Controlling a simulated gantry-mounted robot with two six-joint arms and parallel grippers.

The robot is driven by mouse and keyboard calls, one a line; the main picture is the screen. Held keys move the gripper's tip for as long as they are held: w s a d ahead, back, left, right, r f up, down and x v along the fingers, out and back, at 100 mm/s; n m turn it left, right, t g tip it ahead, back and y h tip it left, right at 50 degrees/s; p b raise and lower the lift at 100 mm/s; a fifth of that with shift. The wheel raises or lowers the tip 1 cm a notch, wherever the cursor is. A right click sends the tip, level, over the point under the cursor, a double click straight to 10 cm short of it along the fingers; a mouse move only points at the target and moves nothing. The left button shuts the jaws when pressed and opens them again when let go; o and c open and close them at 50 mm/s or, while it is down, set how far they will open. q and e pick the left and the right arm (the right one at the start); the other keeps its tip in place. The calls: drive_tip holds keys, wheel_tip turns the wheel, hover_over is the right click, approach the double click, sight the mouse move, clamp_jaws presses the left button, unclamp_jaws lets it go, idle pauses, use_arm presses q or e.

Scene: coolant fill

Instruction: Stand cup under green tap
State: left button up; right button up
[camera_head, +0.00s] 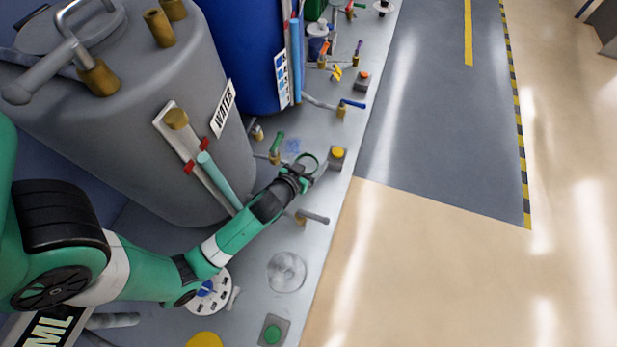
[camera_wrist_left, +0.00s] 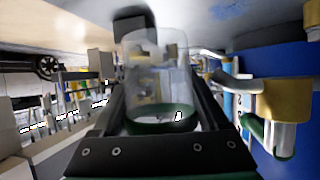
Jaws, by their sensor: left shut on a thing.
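My left gripper (camera_head: 305,172) is shut on a clear cup (camera_wrist_left: 158,75), which sits between the two fingers in the left wrist view. The cup has a green band at the end near the gripper palm. The green tap (camera_head: 277,147) has a green handle and a brass body, and stands just left of and beyond the gripper. A brass tap with a green handle (camera_wrist_left: 285,103) also shows at the right of the left wrist view, apart from the cup. My right gripper is not in view.
A grey WATER tank (camera_head: 150,130) with a sight tube stands left of the gripper. A yellow button (camera_head: 338,153) is close to its right. A grey-handled tap (camera_head: 312,217) stands nearer. A faint blue square (camera_head: 293,146) marks the bench beside the green tap.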

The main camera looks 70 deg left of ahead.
use_arm(q)
wheel_tip(320, 180, down, 6)
drive_tip(key=shift+f+b, duration=0.2)
drive_tip(key=shift+b, duration=1)
drive_tip(key=shift+r, duration=0.15)
drive_tip(key=shift+f, duration=0.25)
drive_tip(key=o, duration=1.2)
drive_tip(key=shift+r, duration=0.1)
drive_tip(key=shift+o, duration=0.2)
drive_tip(key=shift+r, duration=0.1)
